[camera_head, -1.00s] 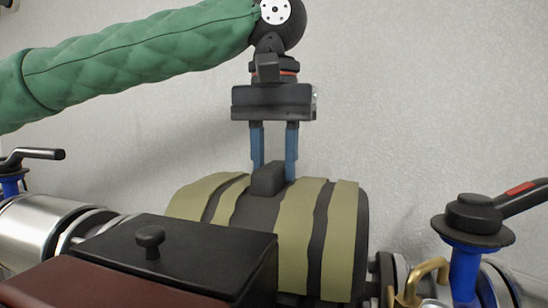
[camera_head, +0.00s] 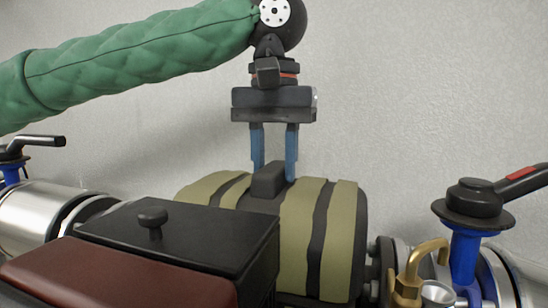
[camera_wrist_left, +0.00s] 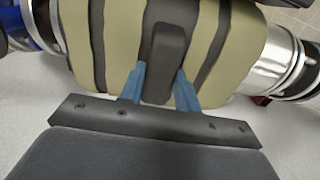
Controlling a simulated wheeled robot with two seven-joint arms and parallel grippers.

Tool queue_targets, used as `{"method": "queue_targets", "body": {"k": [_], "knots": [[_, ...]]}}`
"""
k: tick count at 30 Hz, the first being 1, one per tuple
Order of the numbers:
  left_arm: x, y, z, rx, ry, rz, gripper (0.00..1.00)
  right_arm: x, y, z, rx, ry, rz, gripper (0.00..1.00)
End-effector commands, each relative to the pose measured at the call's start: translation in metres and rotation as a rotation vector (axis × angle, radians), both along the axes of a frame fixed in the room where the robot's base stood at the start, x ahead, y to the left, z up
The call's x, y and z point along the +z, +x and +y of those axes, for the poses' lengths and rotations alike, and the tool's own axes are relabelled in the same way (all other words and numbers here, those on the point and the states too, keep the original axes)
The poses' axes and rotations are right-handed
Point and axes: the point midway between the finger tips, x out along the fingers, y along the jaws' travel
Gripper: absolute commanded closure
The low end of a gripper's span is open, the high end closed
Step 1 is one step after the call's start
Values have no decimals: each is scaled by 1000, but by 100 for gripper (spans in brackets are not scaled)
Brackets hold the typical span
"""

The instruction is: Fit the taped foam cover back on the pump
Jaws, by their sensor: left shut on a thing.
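The taped foam cover (camera_head: 340,232) is a dark rounded block with tan tape bands and a dark raised grip (camera_head: 268,180) on top. It sits in the middle of the head view, between the pipe sections. My left gripper (camera_head: 273,172) comes down from above, its blue fingers on either side of the grip, shut on it. In the left wrist view the cover (camera_wrist_left: 237,50) fills the top, with the grip (camera_wrist_left: 164,60) between the fingertips. The pump is hidden, and I cannot tell whether the cover is fully seated. My right gripper is not in view.
A black box with a knob (camera_head: 170,245) and a dark red top (camera_head: 110,285) stand in front of the cover. Valves with black handles are at left (camera_head: 30,145) and right (camera_head: 480,205). A pale wall is behind.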

Motion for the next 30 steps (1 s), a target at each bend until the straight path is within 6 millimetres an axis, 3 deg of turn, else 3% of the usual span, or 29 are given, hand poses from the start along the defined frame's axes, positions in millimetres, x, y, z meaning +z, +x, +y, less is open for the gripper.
{"method": "queue_targets", "body": {"k": [11, 21, 22, 24, 26, 30], "knots": [[-11, -1, 0, 0, 0, 0, 100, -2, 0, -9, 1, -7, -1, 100], [-13, -1, 0, 0, 0, 0, 100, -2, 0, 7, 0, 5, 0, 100], [-13, -1, 0, 0, 0, 0, 66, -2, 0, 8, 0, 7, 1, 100], [-13, -1, 0, 0, 0, 0, 52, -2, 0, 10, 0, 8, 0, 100], [-13, -1, 0, 0, 0, 0, 43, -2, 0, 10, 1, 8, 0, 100], [-13, -1, 0, 0, 0, 0, 43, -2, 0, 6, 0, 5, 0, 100]]}}
